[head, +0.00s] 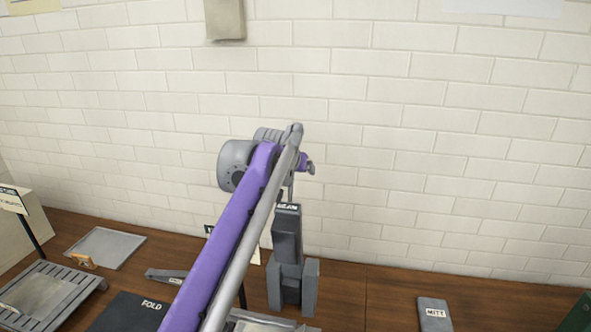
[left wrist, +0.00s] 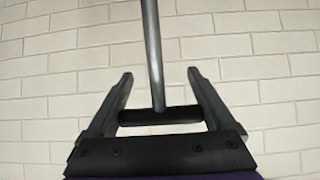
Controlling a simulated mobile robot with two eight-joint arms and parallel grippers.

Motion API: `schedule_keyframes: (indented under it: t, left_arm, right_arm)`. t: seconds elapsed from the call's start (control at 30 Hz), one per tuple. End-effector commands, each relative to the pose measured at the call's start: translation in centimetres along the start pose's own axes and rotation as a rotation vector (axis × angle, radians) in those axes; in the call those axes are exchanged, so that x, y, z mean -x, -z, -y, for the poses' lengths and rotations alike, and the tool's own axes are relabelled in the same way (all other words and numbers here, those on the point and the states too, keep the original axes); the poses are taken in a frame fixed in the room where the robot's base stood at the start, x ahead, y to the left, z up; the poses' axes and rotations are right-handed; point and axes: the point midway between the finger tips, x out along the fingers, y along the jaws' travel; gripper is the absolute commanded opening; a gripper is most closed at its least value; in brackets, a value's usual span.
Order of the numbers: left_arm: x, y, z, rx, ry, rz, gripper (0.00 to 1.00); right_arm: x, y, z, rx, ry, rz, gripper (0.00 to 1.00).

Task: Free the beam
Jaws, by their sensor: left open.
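The beam (head: 287,236) is a grey upright block with a small label on top. It stands between the grey side blocks of a holder (head: 311,283) on the bench. My left arm reaches up across the head view, its wrist end above the beam. My left gripper (head: 308,166) is small and partly hidden there. In the left wrist view the gripper (left wrist: 160,73) is open, with a grey rod (left wrist: 153,55) ending in a dark crossbar (left wrist: 160,115) between its fingers. I cannot tell whether the fingers touch the crossbar. My right gripper is out of view.
The wooden bench (head: 385,290) holds a slotted grey rack (head: 85,283), a flat tray (head: 106,247), a dark FOLD plate (head: 130,312) and a grey MITT block (head: 433,313). A white brick wall (head: 440,160) stands behind. The bench right of the holder is mostly clear.

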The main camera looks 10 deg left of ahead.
Motion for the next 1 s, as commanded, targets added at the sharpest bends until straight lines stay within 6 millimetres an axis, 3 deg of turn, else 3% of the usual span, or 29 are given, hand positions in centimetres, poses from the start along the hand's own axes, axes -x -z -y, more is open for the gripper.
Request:
schedule_keyframes:
  t: [0.07, 0.37, 0.47, 0.8, 1.0]
  left_arm:
    - [-0.2, -0.4, -0.1, 0.0, 0.0, 0.009, 1.0]
    - [0.3, -0.1, 0.0, 0.0, 0.0, 0.004, 1.0]
    - [1.4, -0.1, 0.0, 0.0, 0.0, 0.004, 1.0]
    - [7.9, -0.2, -0.1, 0.0, 0.0, 0.006, 1.0]
    - [10.2, -0.2, -0.1, 0.0, -0.001, 0.007, 1.0]
  right_arm:
    - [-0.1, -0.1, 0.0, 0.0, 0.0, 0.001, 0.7]
    - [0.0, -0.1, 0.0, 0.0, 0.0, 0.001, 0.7]
    - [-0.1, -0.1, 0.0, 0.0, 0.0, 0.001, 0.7]
    - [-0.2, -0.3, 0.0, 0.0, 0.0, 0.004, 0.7]
    - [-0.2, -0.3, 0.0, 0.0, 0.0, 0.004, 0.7]
